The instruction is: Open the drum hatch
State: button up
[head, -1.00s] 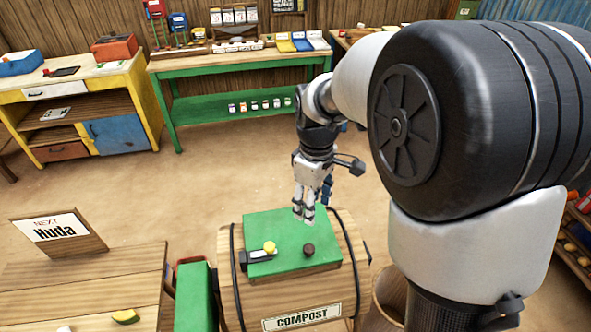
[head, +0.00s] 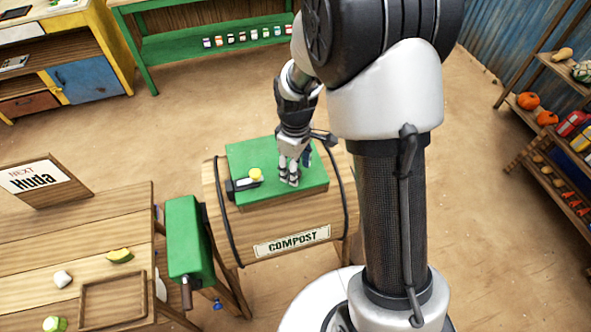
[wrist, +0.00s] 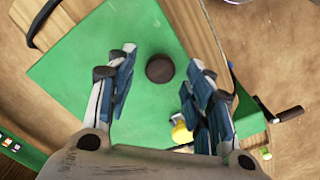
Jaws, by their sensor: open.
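The wooden compost drum (head: 228,224) stands in the middle of the head view. Its flat green hatch (head: 250,155) lies shut on top, and the hatch fills much of the wrist view (wrist: 75,75). A latch with a yellow knob (head: 256,174) sits on the hatch's left part; the yellow knob also shows near my right finger in the wrist view (wrist: 181,134). My gripper (head: 289,181) points down over the hatch, open and empty. In the wrist view a round dark brown knob (wrist: 160,68) lies between my spread fingertips, apart from both. My gripper hides this knob in the head view.
A green box (head: 187,240) with a brown handle (head: 187,294) stands left of the drum. Shelves with produce (head: 550,120) stand at right. Floor behind the drum is clear.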

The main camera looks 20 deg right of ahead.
jog(key=shift+f, duration=0.5)
grip_shut()
dwell(0.3)
